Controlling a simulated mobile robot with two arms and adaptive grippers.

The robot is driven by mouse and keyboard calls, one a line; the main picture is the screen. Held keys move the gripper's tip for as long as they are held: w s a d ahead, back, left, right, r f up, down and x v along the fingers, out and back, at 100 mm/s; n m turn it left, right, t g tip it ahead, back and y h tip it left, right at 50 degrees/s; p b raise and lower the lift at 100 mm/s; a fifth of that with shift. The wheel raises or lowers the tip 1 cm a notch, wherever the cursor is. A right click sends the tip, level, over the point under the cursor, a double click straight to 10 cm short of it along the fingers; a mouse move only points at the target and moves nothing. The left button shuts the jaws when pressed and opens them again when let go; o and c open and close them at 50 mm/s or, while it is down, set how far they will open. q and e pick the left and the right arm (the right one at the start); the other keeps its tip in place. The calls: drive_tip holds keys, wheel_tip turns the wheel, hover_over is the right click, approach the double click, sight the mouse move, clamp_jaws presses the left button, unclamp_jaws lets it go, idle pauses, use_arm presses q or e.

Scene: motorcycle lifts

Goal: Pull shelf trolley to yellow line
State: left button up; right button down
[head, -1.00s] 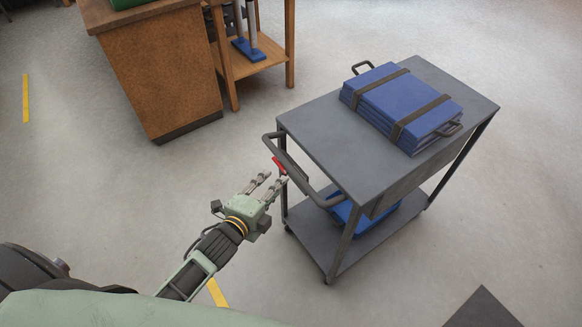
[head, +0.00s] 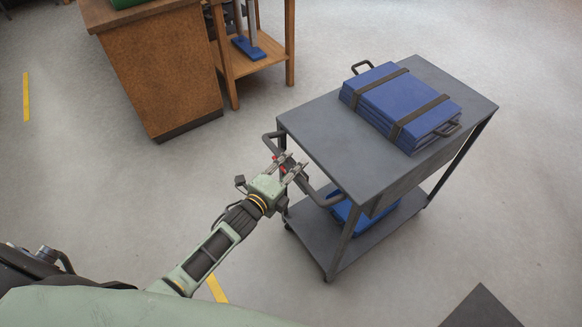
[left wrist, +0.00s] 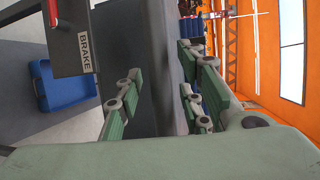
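The grey shelf trolley (head: 330,131) stands at the right of the head view, its dark tubular push handle (head: 325,200) facing my left arm. My left gripper (head: 288,162) is at the handle, with its fingers spread on either side of the bar. In the left wrist view the fingers (left wrist: 160,98) stand apart; whether they touch the bar I cannot tell. A red lever (left wrist: 53,12) and a BRAKE label (left wrist: 85,52) show beside them. Yellow floor markings show at the far left (head: 26,97) and beside my left forearm (head: 217,289). My right gripper is not in view.
A strapped blue stack (head: 400,105) lies on the trolley top, and a blue bin (left wrist: 62,88) is on its lower shelf. A wooden bench (head: 160,75) stands at the upper left. Grey floor is open between bench and trolley.

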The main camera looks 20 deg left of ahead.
use_arm(q)
drive_tip(key=shift+c, duration=0.4)
clamp_jaws()
drive_tip(key=shift+f, duration=0.1)
